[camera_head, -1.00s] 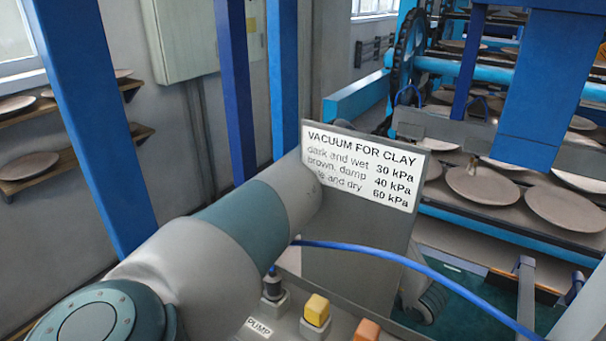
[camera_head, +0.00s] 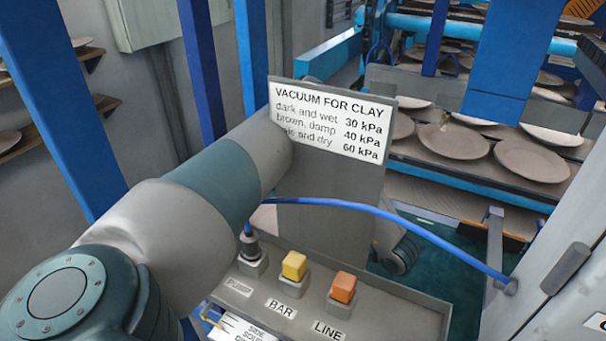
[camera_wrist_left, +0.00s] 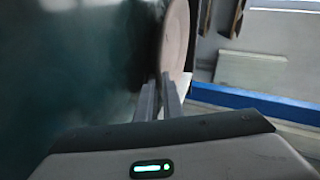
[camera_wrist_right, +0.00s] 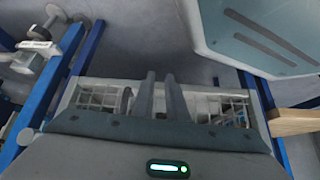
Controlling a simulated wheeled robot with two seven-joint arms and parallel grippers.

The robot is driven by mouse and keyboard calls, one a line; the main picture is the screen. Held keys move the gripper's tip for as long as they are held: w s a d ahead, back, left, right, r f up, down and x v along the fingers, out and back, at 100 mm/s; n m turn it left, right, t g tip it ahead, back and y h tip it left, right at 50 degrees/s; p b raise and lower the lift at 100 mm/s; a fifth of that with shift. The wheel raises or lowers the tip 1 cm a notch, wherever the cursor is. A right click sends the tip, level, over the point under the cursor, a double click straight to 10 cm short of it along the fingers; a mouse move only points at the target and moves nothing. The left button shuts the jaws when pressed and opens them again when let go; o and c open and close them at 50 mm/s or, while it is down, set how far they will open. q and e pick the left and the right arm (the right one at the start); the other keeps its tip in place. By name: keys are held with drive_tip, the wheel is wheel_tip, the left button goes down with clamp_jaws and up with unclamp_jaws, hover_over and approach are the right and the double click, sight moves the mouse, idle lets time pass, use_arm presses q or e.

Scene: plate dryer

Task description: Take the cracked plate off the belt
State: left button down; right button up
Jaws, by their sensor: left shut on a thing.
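In the left wrist view my left gripper (camera_wrist_left: 160,98) is shut on a pale pinkish-brown plate (camera_wrist_left: 178,42), held on edge; I see no crack on the part that shows. In the head view my left arm reaches in from the left, and its gripper is hidden behind the sign. Several round clay plates (camera_head: 532,160) lie on the belt (camera_head: 480,178) at the right; no crack can be made out there. My right gripper (camera_wrist_right: 162,92) shows in the right wrist view, fingers apart with nothing between them.
A sign (camera_head: 333,118) headed "VACUUM FOR CLAY" stands in front of the belt. A control box below carries a yellow button (camera_head: 294,266) marked BAR and an orange button (camera_head: 342,288) marked LINE. A blue hose (camera_head: 400,222) crosses in front. Blue posts (camera_head: 205,75) stand at left.

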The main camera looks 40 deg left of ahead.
use_arm(q)
drive_tip(key=shift+r, duration=0.15)
use_arm(e)
drive_tip(key=shift+s, duration=0.15)
